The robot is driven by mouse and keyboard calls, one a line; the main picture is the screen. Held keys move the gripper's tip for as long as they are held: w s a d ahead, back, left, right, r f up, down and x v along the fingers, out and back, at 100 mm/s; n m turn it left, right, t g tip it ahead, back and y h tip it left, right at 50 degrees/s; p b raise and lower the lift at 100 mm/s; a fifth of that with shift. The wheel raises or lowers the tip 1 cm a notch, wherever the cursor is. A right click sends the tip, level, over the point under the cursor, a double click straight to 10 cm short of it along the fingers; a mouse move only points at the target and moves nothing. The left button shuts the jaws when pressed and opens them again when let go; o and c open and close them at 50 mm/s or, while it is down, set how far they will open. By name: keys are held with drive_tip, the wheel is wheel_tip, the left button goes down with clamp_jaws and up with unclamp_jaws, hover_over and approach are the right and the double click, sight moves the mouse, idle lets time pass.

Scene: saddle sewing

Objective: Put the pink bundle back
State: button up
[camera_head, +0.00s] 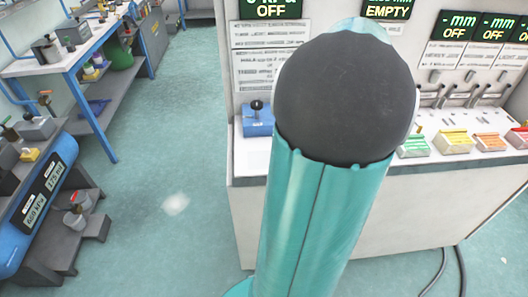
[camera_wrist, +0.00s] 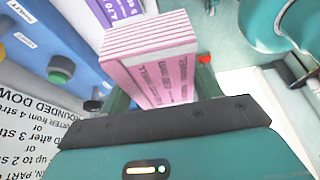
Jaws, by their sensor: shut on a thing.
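The pink bundle (camera_wrist: 152,62) shows in the wrist view as a striped stack of pink and white layers with dark print on its near side. My gripper (camera_wrist: 158,92) is shut on it; its dark palm edge and teal housing fill the bottom of the view. The bundle stands out beyond the palm, and its lower end is hidden there. In the head view neither the bundle nor my gripper shows, as my own teal and black arm covers the middle.
In the wrist view, a purple printed item (camera_wrist: 116,10) lies just behind the bundle, and a blue unit with knobs (camera_wrist: 55,45) is at left. The head view shows a white bench (camera_head: 330,215) with displays, levers and coloured blocks (camera_head: 455,140), a blue-framed table (camera_head: 75,60) and open floor at left.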

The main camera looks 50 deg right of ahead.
drive_tip(key=w+f, duration=0.1)
drive_tip(key=w, duration=0.1)
drive_tip(key=w+a+f, duration=0.1)
drive_tip(key=w, duration=0.2)
drive_tip(key=shift+w+a+f, duration=0.35)
drive_tip(key=shift+w+f, duration=0.05)
approach(262, 159)
drive_tip(key=shift+w+a+f, duration=0.25)
drive_tip(key=shift+a+f, duration=0.15)
drive_tip(key=shift+f, duration=0.05)
drive_tip(key=shift+w+a+f, duration=0.25)
drive_tip(key=shift+a+f, duration=0.2)
drive_tip(key=shift+w+f, duration=0.15)
drive_tip(key=shift+f, duration=0.8)
drive_tip(key=shift+w+f, duration=0.15)
drive_tip(key=shift+f, duration=0.75)
drive_tip(key=o, duration=1.2)
drive_tip(key=shift+f, duration=0.15)
